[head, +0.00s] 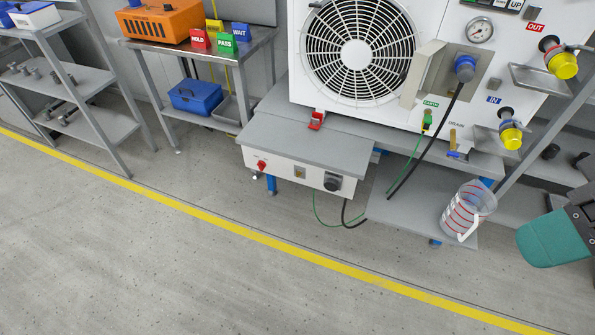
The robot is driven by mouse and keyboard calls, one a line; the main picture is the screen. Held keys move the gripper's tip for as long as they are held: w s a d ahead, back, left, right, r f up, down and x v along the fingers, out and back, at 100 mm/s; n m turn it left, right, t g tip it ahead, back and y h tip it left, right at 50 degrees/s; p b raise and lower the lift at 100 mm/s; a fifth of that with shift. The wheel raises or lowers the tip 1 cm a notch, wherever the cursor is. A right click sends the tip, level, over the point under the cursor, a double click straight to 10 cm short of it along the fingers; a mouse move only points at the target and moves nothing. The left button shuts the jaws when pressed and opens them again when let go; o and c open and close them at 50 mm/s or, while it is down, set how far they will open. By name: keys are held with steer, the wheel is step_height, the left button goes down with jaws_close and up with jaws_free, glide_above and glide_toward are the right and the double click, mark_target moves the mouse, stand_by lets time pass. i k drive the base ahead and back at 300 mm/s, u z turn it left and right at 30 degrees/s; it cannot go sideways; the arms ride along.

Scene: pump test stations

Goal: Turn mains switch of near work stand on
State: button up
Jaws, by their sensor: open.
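The near work stand (310,147) has a grey top and a pale front panel. A red switch (262,165) sits at the left of this panel; I take it as the mains switch, but its position is too small to read. A small square fitting (300,172) and a round black fitting (333,182) are to its right. My gripper (553,238) is partly in view at the right edge, with a teal part showing. It is open, far to the right of the switch and not touching the stand.
A white unit with a fan (360,50) stands on the stand's rear. A measuring jug (467,212) is on the low shelf, between stand and gripper. Black and green cables hang beside the shelf. Open floor (200,270) lies in front, crossed by a yellow line.

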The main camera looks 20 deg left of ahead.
mark_target(262, 165)
steer(key=u, duration=1.25)
steer(key=k, duration=0.5)
steer(key=u, duration=1.05)
steer(key=i, duration=1.7)
steer(key=z, duration=0.65)
